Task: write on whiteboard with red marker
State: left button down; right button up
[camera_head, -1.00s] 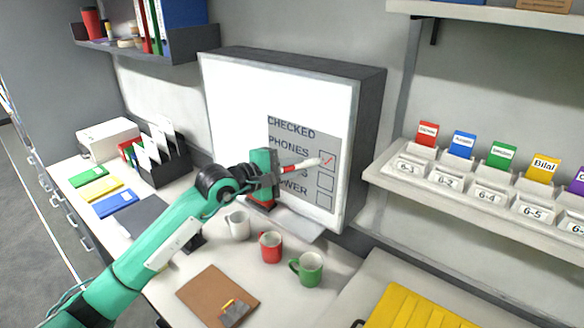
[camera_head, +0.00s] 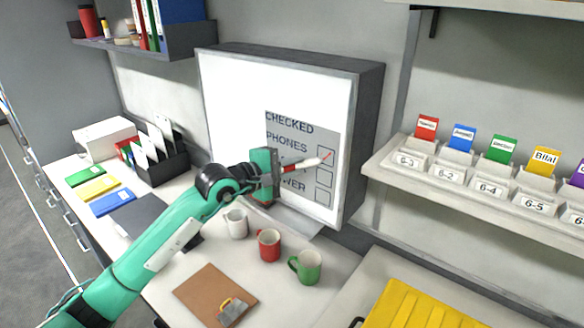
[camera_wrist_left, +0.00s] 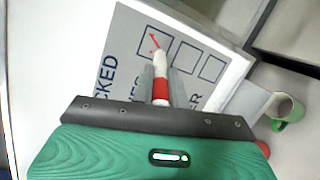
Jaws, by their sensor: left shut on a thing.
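The whiteboard (camera_head: 232,110) stands upright on the counter, with a grey checklist panel (camera_head: 296,130) that reads CHECKED and PHONES above partly hidden lines. Several check boxes run down its right side, and a red mark (camera_head: 327,155) shows at the top box. My left gripper (camera_head: 276,171) is shut on the red marker (camera_head: 308,163), a white and red pen whose tip points at the board by the top box. In the left wrist view the marker (camera_wrist_left: 160,85) lies just below the red mark (camera_wrist_left: 154,41); whether the tip touches is unclear. My right gripper is out of view.
White, red (camera_head: 269,245) and green (camera_head: 306,266) mugs stand below the board. A brown clipboard (camera_head: 212,292) lies in front. A shelf with labelled slots (camera_head: 470,185) is at right, a yellow corrugated object (camera_head: 425,308) below it. Notebooks (camera_head: 100,188) and a file holder (camera_head: 160,160) are at left.

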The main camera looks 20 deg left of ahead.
aim_at(283, 172)
pick_arm(q)
jog(key=shift+s+d+r+b, duration=0.15)
jog(key=shift+d+r+b, duration=0.25)
jog(key=shift+r, duration=0.2)
jog(key=shift+s+d+r+b, duration=0.15)
jog(key=shift+d+r+b, duration=0.2)
jog(key=shift+r, duration=0.25)
dwell(1.5)
jog(key=shift+s+a+f+b, duration=0.1)
jog(key=shift+s+a+b, duration=0.2)
jog(key=shift+s+b, duration=0.45)
jog(key=shift+s+a+b, duration=0.35)
jog(key=shift+s, duration=0.65)
jog(key=shift+s+a+f+b, duration=0.1)
jog(key=shift+s+a+b, duration=0.2)
jog(key=shift+s+b, duration=0.45)
jog(key=shift+s+a+r, duration=0.15)
jog(key=shift+s, duration=0.4)
